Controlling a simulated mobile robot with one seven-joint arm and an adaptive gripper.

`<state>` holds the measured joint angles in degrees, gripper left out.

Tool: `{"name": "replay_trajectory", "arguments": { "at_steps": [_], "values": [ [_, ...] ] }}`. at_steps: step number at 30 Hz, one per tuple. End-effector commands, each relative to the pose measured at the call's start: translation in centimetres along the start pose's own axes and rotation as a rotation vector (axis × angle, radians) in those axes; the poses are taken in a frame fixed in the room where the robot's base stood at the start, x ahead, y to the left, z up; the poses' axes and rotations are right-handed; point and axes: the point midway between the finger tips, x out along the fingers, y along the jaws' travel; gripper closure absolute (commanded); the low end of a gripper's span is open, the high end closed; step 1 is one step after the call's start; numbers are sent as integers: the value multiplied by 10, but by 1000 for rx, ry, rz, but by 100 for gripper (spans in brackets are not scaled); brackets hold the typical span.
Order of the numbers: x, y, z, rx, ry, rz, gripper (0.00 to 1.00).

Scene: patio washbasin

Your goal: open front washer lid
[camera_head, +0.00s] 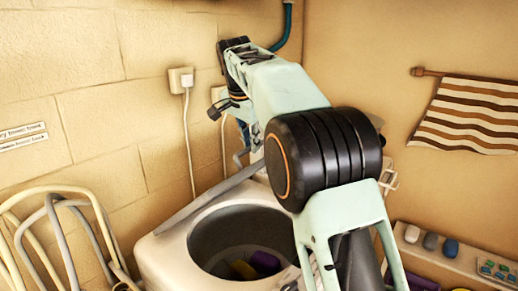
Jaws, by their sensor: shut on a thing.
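The front washer (165,262) is a pale top-loading machine at the bottom centre, with its round dark tub opening (218,238) uncovered. Purple and yellow items lie inside. Its lid (208,198) shows as a thin grey slanting strip behind the opening, seen nearly edge-on and raised. My arm reaches over the washer from the lower right. My gripper (243,155) points down behind my forearm, at the upper part of the lid, and is shut on it. My forearm hides most of the gripper, and the exact contact is hard to see.
Looped pale hoses (55,205) stand at the left. A wall socket (181,78) with a hanging cord is behind. A striped towel (470,112) hangs on the right wall. A shelf (450,258) with small items is at the lower right.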

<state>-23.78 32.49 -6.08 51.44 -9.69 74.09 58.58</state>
Motion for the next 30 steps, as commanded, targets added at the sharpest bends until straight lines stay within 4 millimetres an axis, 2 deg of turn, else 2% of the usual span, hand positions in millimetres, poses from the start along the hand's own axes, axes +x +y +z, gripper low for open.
{"name": "replay_trajectory", "arguments": {
  "at_steps": [1,12,30],
  "values": [
    [6,-10,11,-10,-20,-4,100],
    [-3,-31,7,-11,-21,-1,100],
    [-5,-38,7,-11,-24,4,100]
  ]
}}
